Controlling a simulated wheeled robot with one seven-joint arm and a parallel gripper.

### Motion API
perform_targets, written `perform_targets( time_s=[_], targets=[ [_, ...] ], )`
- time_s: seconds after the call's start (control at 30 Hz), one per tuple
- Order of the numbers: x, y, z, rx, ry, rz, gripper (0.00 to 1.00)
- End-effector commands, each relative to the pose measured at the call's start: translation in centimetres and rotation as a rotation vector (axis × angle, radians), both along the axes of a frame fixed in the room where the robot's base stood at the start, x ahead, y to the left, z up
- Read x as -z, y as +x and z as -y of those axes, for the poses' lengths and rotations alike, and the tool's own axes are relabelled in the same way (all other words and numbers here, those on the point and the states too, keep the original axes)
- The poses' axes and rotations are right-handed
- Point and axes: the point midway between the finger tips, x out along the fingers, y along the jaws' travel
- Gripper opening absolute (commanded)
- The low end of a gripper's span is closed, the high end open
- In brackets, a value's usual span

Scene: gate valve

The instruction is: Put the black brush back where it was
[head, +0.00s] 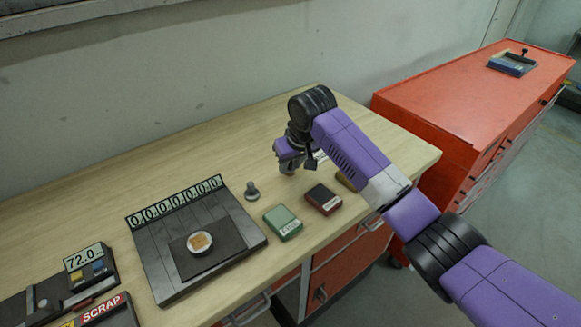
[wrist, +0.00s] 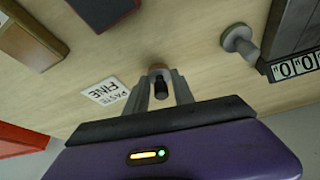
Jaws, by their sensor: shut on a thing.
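My gripper (head: 288,166) is low over the wooden bench, near its back right part. In the wrist view my gripper (wrist: 160,82) has its two grey fingers closed around a small upright black piece, which I take to be the black brush (wrist: 160,90). A white label reading "FINE PASTE" (wrist: 106,91) lies on the bench beside the fingers. In the head view the brush is mostly hidden by my gripper.
A grey knob-shaped piece (head: 252,190) stands nearby. A green box (head: 283,222), a dark red box (head: 323,199) and a brown block (head: 346,181) line the front edge. An orange cabinet (head: 440,105) adjoins the right.

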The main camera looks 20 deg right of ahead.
Motion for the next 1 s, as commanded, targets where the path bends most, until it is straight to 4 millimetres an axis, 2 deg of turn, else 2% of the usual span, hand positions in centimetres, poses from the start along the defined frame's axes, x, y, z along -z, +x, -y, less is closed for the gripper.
perform_targets(
  time_s=[0.13, 0.53, 0.57, 0.67, 1.0],
  targets=[
    [1.5, 0.0, 0.1, 0.0, -0.001, -0.001, 0.0],
    [2.0, 0.0, 0.0, 0.0, 0.0, 0.0, 0.0],
    [2.1, 0.0, 0.0, 0.0, -0.001, 0.0, 0.32],
    [2.0, 0.0, 0.0, 0.0, -0.001, 0.0, 0.51],
    [1.8, 0.0, 0.0, 0.0, -0.001, 0.0, 0.51]
  ],
)
